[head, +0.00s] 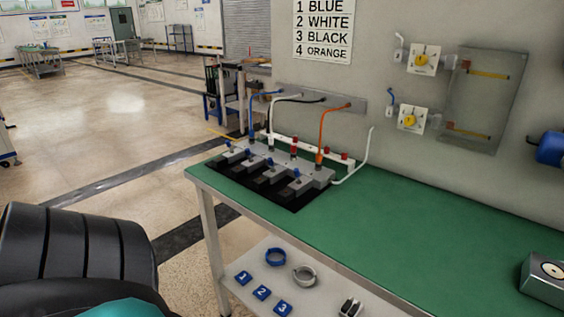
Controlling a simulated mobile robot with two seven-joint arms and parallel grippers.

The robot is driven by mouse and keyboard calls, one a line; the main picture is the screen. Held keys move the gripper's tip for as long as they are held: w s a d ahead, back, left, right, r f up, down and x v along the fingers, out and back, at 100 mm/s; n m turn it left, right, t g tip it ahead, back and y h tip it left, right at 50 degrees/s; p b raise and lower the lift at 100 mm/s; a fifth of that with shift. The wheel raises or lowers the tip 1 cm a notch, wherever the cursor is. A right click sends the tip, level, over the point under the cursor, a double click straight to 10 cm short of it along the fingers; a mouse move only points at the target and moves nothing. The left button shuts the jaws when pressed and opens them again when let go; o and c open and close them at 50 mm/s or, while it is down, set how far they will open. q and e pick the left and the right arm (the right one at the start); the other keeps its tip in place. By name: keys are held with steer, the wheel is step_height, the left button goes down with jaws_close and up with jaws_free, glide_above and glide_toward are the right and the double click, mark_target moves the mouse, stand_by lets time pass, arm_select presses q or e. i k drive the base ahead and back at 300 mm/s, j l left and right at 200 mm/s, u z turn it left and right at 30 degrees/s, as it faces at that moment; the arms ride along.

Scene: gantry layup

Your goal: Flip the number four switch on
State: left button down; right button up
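A switch bank (318,175) of grey and black units with small blue levers stands at the left end of the green table. No numbers are readable on it, and the lever positions are too small to tell. A wall sign (322,30) reads 1 blue, 2 white, 3 black, 4 orange. Neither of my grippers is in view.
The green table (420,230) is mostly clear right of the bank. A metal box (545,280) sits at its right end. A shelf (325,290) below holds rings and blue number tags. Two yellow-knobbed wall switches (423,60) hang behind. Open floor lies left.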

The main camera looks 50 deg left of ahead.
mark_target(297, 174)
steer(key=j+z, duration=0.1)
steer(key=j, duration=0.35)
steer(key=k+j, duration=0.15)
steer(key=j, duration=0.8)
steer(key=k+j, duration=0.15)
steer(key=j, duration=0.35)
steer(key=j+z, duration=0.1)
steer(key=j, duration=0.4)
steer(key=k+j, duration=0.1)
steer(key=j, duration=0.4)
